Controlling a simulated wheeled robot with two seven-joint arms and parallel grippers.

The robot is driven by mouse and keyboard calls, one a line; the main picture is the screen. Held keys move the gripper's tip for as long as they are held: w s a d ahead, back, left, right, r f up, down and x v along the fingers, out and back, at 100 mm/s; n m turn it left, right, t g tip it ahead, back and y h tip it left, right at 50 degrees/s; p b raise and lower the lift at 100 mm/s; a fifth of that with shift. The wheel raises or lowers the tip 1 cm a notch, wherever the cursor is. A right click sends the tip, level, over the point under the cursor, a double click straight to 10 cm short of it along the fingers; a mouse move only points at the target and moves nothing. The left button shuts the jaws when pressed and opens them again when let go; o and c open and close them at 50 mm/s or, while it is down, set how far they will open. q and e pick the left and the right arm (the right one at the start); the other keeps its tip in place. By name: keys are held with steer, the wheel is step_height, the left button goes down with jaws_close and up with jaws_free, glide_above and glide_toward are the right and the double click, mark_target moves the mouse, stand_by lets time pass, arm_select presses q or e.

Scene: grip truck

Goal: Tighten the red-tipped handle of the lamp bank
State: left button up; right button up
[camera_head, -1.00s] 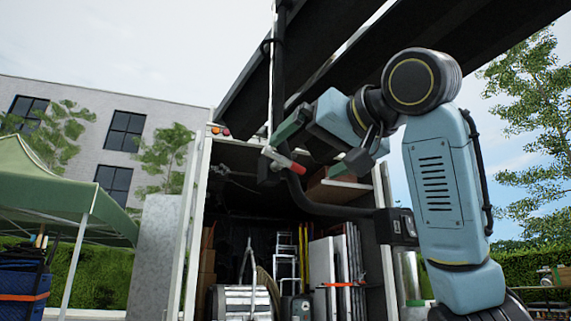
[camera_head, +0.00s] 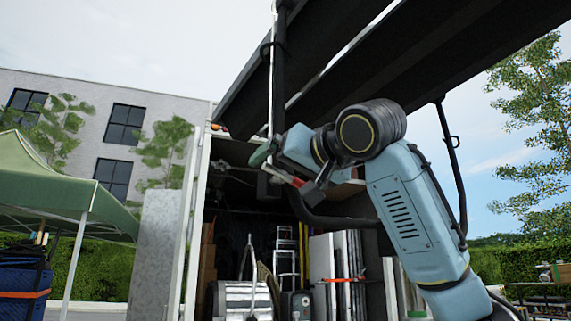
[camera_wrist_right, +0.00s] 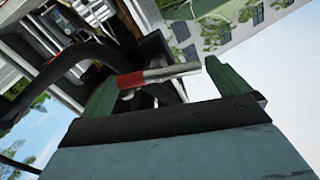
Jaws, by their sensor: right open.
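The red-tipped handle (camera_head: 293,180) shows in the head view as a short red and pale lever beside the dark upright post below the lamp bank (camera_head: 400,55). My right gripper (camera_head: 284,172) is at the handle, coming from the right. In the right wrist view the handle (camera_wrist_right: 132,80) lies across the gap between the two green fingers of my open right gripper (camera_wrist_right: 160,74). Its red end is near the left finger and its silver part reaches toward the right finger. Whether a finger touches it I cannot tell. My left gripper is out of view.
The upright post (camera_head: 278,80) and a curved black tube (camera_head: 325,220) are close to the gripper. The open truck's cargo of panels (camera_head: 322,265) and ladders (camera_head: 286,255) is below. A green canopy (camera_head: 50,185) stands at left.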

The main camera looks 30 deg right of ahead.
steer(key=shift+w, duration=0.4)
steer(key=shift+c, duration=0.3)
steer(key=c, duration=0.8)
steer(key=shift+c, duration=0.2)
